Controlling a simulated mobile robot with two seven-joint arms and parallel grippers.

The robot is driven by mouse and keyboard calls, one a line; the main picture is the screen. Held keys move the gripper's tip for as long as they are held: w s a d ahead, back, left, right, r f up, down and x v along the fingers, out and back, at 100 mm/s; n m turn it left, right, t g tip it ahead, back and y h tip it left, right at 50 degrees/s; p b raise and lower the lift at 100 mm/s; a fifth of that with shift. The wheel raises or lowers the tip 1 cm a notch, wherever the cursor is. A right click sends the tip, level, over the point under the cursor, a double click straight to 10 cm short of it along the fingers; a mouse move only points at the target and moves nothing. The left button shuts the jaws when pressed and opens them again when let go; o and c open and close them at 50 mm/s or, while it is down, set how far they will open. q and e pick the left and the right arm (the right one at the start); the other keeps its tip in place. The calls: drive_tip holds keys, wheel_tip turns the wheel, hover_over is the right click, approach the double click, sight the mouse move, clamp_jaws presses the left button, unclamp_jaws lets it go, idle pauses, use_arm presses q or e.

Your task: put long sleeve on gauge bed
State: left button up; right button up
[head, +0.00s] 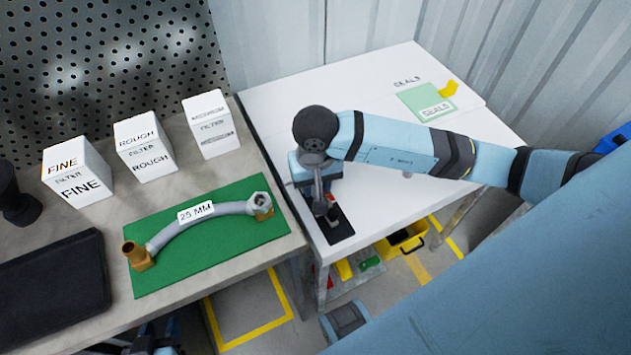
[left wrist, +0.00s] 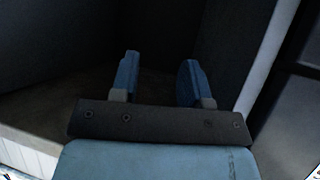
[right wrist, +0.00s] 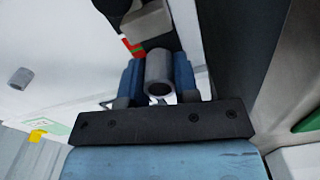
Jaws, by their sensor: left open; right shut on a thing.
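My right gripper (right wrist: 158,72) is shut on a grey hollow sleeve (right wrist: 159,84), held between its blue fingers with the open end facing the camera. Just beyond the sleeve is a gauge with a pale block (right wrist: 147,22) and red and green marks; I cannot tell whether they touch. In the head view my right gripper (head: 326,205) points down over the black base (head: 338,234) near the white table's front left edge, hiding much of the gauge and the sleeve. My left gripper (left wrist: 157,72) is open and empty, low beside dark surfaces.
Another grey cylinder (right wrist: 20,78) lies on the white table (head: 285,112). A green mat (head: 215,243) with a curved hose (head: 190,225), white filter boxes (head: 145,147) and a dark tray (head: 55,290) occupy the left bench. A yellow bin (head: 402,242) sits below the table.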

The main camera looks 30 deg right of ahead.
use_arm(q)
drive_tip(key=shift+b, duration=0.3)
use_arm(e)
drive_tip(key=shift+s+f, duration=0.1)
drive_tip(key=shift+f, duration=0.25)
